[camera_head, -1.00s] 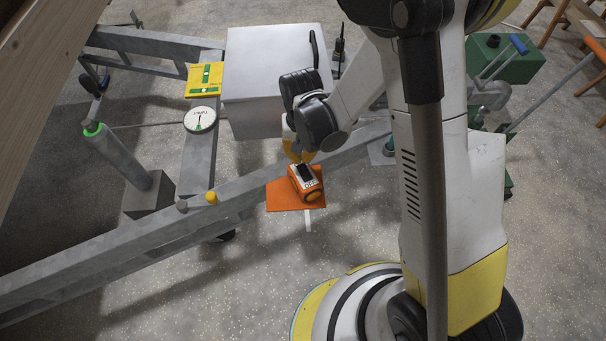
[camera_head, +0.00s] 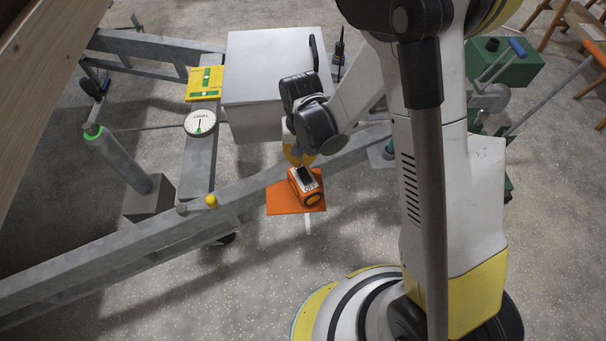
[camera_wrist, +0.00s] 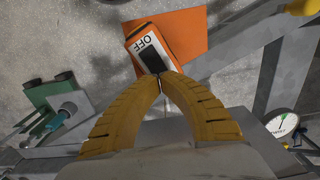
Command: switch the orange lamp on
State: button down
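The orange lamp (camera_head: 308,198) is a small boxy body on a flat orange plate (camera_head: 283,200) beside the grey frame beam. It has a white label reading OFF and a black part on top; it also shows in the wrist view (camera_wrist: 172,32). My gripper (camera_head: 299,161) is above the lamp's far end. In the wrist view the two yellow fingertips of my gripper (camera_wrist: 160,75) meet at the black part (camera_wrist: 149,58) next to the OFF label (camera_wrist: 147,44). The fingers are shut with nothing visible between them. Whether the tips touch the black part cannot be told.
A grey box (camera_head: 268,75) stands behind the beam. A round white dial (camera_head: 200,121), a yellow-green plate (camera_head: 205,84) and a yellow knob (camera_head: 211,201) sit to the left. A green toolbox (camera_head: 512,60) is at right. The floor in front of the lamp is clear.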

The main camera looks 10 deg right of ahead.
aim_at(302, 169)
jog(key=shift+f+b, duration=1.5)
jog(key=shift+f, duration=0.55)
dwell(1.0)
jog(key=shift+r+p, duration=2.3)
jog(key=shift+r, duration=1.25)
